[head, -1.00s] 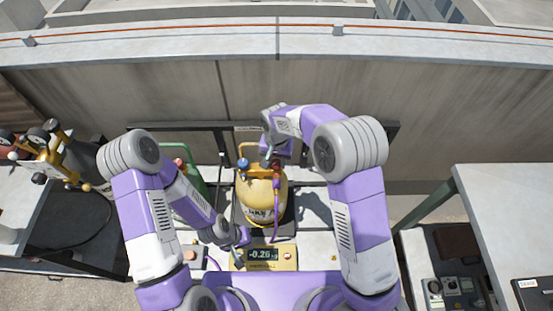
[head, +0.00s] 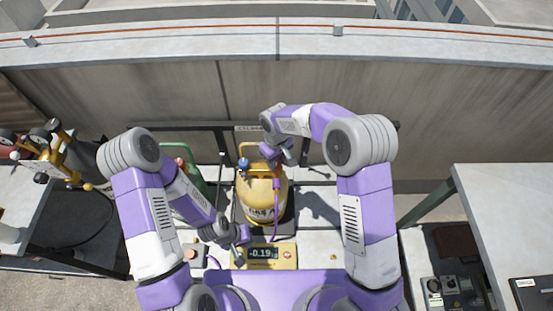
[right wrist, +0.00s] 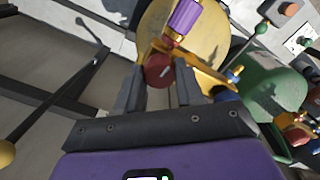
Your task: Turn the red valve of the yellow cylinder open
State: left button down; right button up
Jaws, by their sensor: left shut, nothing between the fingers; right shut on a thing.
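The yellow cylinder (head: 258,203) stands upright on a dark scale platform in the middle of the head view. Its red valve (right wrist: 158,70) shows in the right wrist view, between the fingers of my right gripper (right wrist: 159,88), which is shut on it. In the head view my right gripper (head: 283,156) is above the cylinder's top and hides the red valve. A blue valve (head: 243,163) sits at the left of the cylinder's top. My left gripper (head: 237,243) is shut and empty, low in front of the cylinder, near the scale display.
The yellow scale display (head: 276,254) reads about -0.19. A purple hose (head: 276,215) hangs from the cylinder's right side. A green cylinder (right wrist: 270,85) stands beside it, partly behind my left arm. A grey wall stands behind.

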aim_at(277, 162)
jog(key=shift+n, duration=0.7)
jog(key=o, duration=1.1)
jog(key=shift+c, duration=0.2)
notch_tip(277, 162, up, 8)
jog(key=shift+f+p, duration=0.2)
jog(key=shift+p, duration=0.3)
